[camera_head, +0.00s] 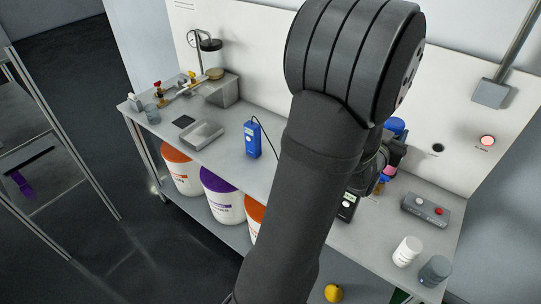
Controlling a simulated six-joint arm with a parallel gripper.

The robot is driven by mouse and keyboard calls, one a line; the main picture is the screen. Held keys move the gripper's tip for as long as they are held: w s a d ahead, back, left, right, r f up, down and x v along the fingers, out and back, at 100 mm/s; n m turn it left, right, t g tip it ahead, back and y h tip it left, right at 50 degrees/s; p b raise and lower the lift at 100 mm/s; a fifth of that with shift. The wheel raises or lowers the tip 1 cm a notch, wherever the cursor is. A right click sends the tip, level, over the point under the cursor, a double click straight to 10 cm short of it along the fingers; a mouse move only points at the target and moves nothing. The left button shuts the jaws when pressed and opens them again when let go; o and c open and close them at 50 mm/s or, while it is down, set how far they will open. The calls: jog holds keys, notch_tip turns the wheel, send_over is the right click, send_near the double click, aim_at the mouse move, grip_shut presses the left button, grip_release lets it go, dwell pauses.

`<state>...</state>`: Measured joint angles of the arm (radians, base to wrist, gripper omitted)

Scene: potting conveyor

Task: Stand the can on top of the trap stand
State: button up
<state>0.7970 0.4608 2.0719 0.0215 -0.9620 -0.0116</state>
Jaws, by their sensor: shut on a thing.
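My gripper (392,156) is mostly hidden behind my own dark arm at the centre right, above the bench. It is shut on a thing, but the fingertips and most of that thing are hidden. Small blue (396,125) and pink-amber (382,181) patches show beside it; I cannot tell whether either belongs to the can. A metal block (226,91) at the bench's far left end appears to be the trap stand. A clear jar with a dark lid (211,58) and a gauge stand beside or on it.
A white tub (407,251) and a grey tub (435,270) stand at the bench's right end, near a grey control box (425,210). A blue handheld device (252,140) and a metal tray (202,134) are left of my arm. Several buckets stand below.

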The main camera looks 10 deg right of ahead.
jog(key=w+a+n+t+y, duration=0.2)
jog(key=w+a, duration=0.4)
jog(key=w+a+f+n+t+y, duration=0.15)
jog(key=a+f+y, duration=0.3)
jog(key=a, duration=0.45)
jog(key=w+a+f+n+t+y, duration=0.1)
jog(key=w+a+f+n+y, duration=0.3)
jog(key=a, duration=0.6)
jog(key=a+f+n+t+y, duration=0.1)
jog(key=a+f+n+y, duration=0.15)
jog(key=a+f, duration=0.5)
jog(key=s+d+r+m+g+h, duration=0.2)
jog(key=s+d+r+m+h, duration=0.4)
jog(key=d+h, duration=0.15)
jog(key=shift+h, duration=0.25)
jog(key=w+a+f, duration=0.2)
jog(key=a, duration=0.1)
jog(key=w+a+f, duration=0.2)
jog(key=a, duration=0.1)
jog(key=w+a+f, duration=0.2)
jog(key=w+a, duration=0.1)
jog(key=shift+w+a+f, duration=0.1)
jog(key=shift+a+f, duration=0.25)
jog(key=shift+a, duration=0.05)
jog(key=shift+f, duration=1.95)
jog(key=shift+f, duration=0.15)
jog(key=o, duration=1)
jog(key=shift+o, duration=0.2)
